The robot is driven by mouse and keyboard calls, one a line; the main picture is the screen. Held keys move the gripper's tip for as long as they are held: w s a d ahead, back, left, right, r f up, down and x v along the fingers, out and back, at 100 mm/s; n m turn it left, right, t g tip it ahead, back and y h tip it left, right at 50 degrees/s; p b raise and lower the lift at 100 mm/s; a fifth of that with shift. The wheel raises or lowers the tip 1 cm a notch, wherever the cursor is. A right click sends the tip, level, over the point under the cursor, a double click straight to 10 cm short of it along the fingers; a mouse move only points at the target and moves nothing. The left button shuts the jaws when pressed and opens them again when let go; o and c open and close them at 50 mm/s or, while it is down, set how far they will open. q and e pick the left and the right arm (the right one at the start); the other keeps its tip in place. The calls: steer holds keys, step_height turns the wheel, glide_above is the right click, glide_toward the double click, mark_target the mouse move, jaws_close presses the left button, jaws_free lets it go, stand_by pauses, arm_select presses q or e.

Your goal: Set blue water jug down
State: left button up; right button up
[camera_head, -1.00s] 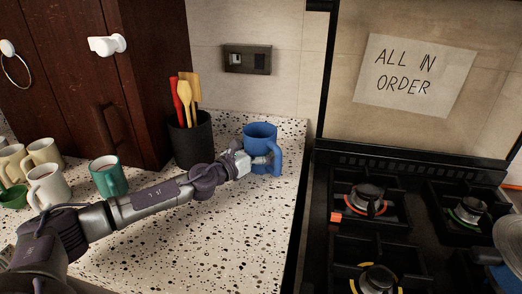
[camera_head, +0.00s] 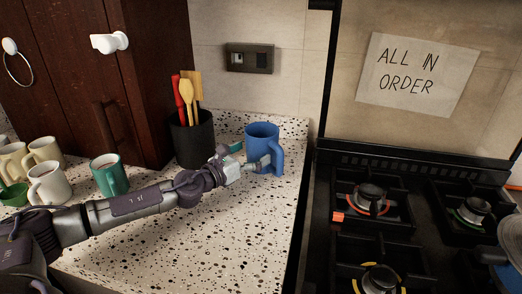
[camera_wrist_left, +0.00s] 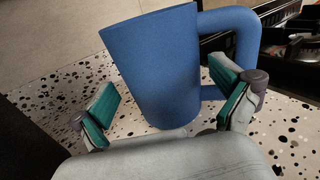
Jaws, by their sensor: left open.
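The blue water jug (camera_head: 262,140) stands upright on the speckled counter (camera_head: 215,235), close to its right edge by the stove. Its handle is on the right side. My left gripper (camera_head: 248,157) is open in front of the jug. In the left wrist view the jug (camera_wrist_left: 155,70) stands between the two spread teal-padded fingers (camera_wrist_left: 165,108), its handle reaching to the right above the right finger. The left finger is clear of the jug; whether the right finger touches it is hard to tell. My right gripper is not in view.
A black utensil holder (camera_head: 192,140) stands left of the jug. A teal mug (camera_head: 110,176) and several pale mugs (camera_head: 48,184) stand at the left. The stove (camera_head: 375,215) borders the counter on the right. The front counter is clear.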

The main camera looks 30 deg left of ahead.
arm_select(q)
steer(key=shift+b+v, duration=0.45)
steer(key=shift+v, duration=1.15)
